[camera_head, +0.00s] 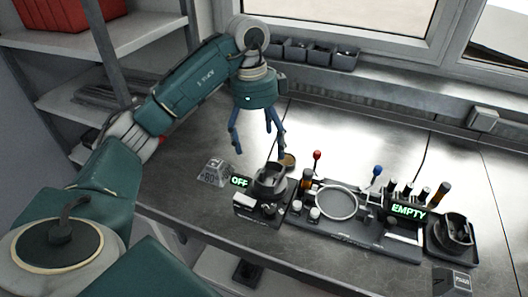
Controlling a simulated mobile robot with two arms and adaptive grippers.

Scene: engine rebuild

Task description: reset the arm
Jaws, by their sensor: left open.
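My left arm reaches in from the left over the metal workbench (310,125). Its gripper (259,152) points down with its blue fingers spread open and nothing between them. The fingers are behind and a little left of a dark device (262,208) with an "OFF" sign (239,182). The right gripper does not show in the head view.
A fixture board (350,238) with a metal ring (336,202), red and blue knobs and several small cylinders stands on the bench. An "EMPTY" sign (408,212) glows near a dark holder (453,235). Bins (318,54) line the back.

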